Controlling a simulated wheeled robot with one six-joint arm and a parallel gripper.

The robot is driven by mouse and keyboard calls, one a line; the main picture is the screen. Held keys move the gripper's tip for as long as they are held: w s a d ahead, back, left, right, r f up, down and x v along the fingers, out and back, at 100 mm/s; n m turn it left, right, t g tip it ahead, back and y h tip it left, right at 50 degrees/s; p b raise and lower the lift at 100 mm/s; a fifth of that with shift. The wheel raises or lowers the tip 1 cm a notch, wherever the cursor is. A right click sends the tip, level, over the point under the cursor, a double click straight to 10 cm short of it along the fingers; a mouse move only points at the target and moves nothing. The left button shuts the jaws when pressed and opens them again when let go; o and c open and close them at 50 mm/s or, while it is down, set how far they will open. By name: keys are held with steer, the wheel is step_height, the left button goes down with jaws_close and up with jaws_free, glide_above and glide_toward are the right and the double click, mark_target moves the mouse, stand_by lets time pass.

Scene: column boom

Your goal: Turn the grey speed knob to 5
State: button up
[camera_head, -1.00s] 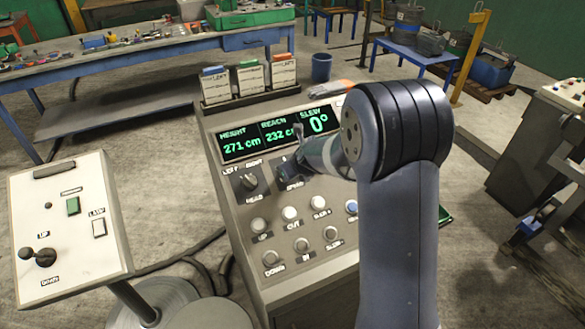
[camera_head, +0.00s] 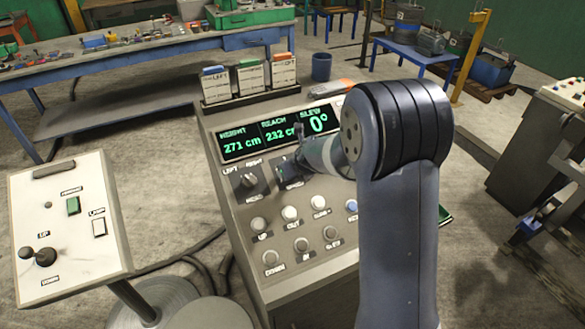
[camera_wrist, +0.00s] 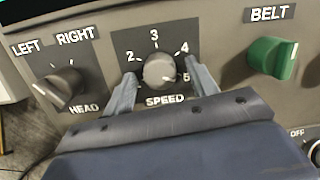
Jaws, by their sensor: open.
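The grey speed knob (camera_wrist: 159,71) sits in the middle of its black dial plate in the wrist view. The numbers 2, 3, 4 and 5 show around it. A pale mark on the knob's lower right side points about toward 5. My gripper (camera_wrist: 161,72) is open, with one finger to the left of the knob and one to the right. Gaps show between fingers and knob, so it is not gripped. In the head view my gripper (camera_head: 292,165) is over the panel, and my wrist hides the speed knob.
The dark LEFT/RIGHT head knob (camera_wrist: 64,84) is left of the speed dial. The green belt knob (camera_wrist: 271,58) is to its right. Several round buttons, including a white one (camera_head: 290,213), lie below. The display (camera_head: 273,138) above reads 271 cm, 232 cm and 0°.

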steer(key=shift+r, duration=0.1)
steer(key=v, duration=1)
steer(key=shift+s+r, duration=0.2)
steer(key=shift+s, duration=0.1)
steer(key=shift+w+f, duration=0.1)
steer(key=shift+f, duration=0.05)
steer(key=x, duration=1)
steer(key=shift+w+f, duration=0.15)
steer(key=shift+w, duration=0.1)
